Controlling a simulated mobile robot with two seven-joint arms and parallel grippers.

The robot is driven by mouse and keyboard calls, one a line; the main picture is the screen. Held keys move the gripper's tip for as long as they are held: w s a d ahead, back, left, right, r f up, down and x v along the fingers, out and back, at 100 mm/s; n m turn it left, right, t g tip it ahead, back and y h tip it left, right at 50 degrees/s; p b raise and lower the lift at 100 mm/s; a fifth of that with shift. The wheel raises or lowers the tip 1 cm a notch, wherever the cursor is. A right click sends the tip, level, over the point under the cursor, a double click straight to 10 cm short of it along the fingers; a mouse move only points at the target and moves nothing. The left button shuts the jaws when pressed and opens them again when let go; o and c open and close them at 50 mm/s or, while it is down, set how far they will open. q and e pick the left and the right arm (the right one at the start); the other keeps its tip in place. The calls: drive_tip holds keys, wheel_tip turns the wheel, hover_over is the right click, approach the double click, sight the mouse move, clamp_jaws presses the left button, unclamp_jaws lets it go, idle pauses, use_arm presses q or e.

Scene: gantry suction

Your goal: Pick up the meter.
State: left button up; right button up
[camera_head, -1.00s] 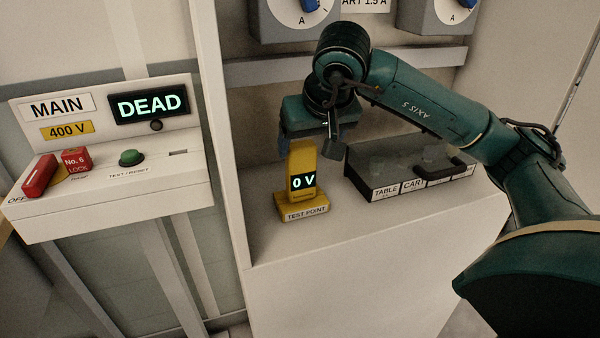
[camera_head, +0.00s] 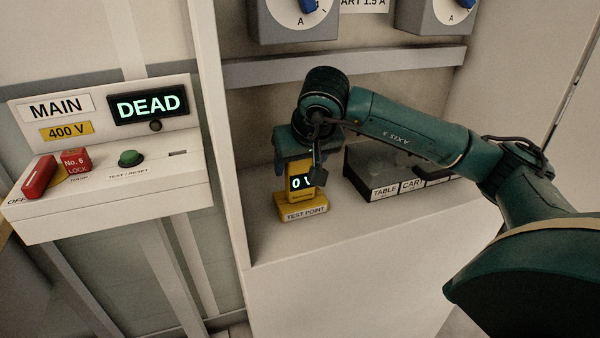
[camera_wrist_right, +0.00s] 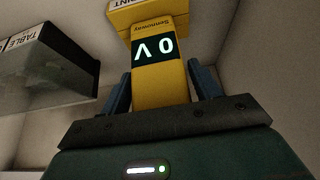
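The yellow meter (camera_head: 296,194) stands upright on the yellow block marked TEST POINT (camera_head: 305,213), its display reading 0 V. My right gripper (camera_head: 299,168) has come down over its top from above and hides its upper part. In the right wrist view the meter (camera_wrist_right: 159,86) stands between the two fingers of the right gripper (camera_wrist_right: 160,80). The fingers are on either side of it and look spread, with narrow gaps. My left gripper is in neither view.
A dark, clear-sided box (camera_head: 375,175) with TABLE and CART labels stands right of the meter on the white bench (camera_head: 350,240); it also shows in the wrist view (camera_wrist_right: 50,75). A white panel (camera_head: 110,205) with a DEAD display is at left. Bare bench lies in front.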

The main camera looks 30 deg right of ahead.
drive_tip(key=shift+r, duration=0.1)
drive_tip(key=c, duration=0.9)
